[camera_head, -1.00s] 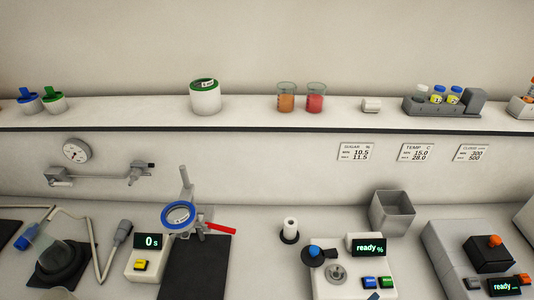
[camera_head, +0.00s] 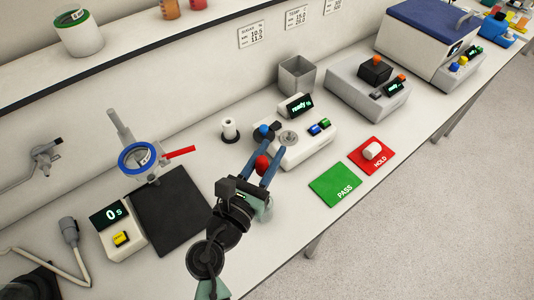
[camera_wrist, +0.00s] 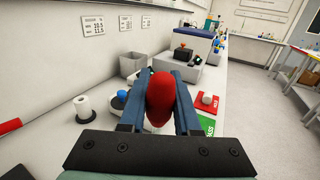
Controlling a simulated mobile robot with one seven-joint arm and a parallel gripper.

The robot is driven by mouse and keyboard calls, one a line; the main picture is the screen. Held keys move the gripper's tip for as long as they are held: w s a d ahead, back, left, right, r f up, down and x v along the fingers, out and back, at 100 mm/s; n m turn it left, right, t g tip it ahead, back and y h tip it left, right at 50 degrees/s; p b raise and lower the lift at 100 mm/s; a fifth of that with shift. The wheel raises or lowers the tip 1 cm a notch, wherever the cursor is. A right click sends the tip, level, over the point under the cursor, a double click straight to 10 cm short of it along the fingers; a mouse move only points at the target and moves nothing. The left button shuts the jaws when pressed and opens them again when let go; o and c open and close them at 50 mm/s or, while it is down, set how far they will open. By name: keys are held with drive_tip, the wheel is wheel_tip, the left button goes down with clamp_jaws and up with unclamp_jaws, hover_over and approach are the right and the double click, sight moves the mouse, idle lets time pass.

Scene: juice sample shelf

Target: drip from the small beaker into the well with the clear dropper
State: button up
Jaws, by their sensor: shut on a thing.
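My gripper (camera_head: 263,157) is in front of the white "ready %" instrument, its blue fingers shut on a dropper with a red bulb (camera_head: 262,166). The bulb also shows between the fingers in the wrist view (camera_wrist: 160,98). The dropper's tube is hidden, so I cannot tell whether it is clear or holds liquid. The round grey well (camera_head: 289,138) is on top of the instrument (camera_head: 313,148), just beyond the fingertips. An orange beaker (camera_head: 169,10) and a red beaker (camera_head: 197,4) stand on the shelf, cut off by the head view's top edge.
A white spool (camera_head: 230,129) and an open grey bin (camera_head: 297,77) stand near the instrument. A green PASS mat (camera_head: 335,186) and red HOLD mat (camera_head: 365,163) lie to its right. A ring stand (camera_head: 137,160) and dark pad (camera_head: 173,210) are left. The shelf edge overhangs the upper left.

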wheel_tip(320, 180, down, 10)
drive_tip(key=b, duration=0.8)
drive_tip(key=shift+f+b, duration=0.15)
drive_tip(key=shift+b, duration=0.15)
drive_tip(key=shift+a, duration=0.1)
drive_tip(key=shift+o, duration=1.4)
clamp_jaws()
idle(0.6)
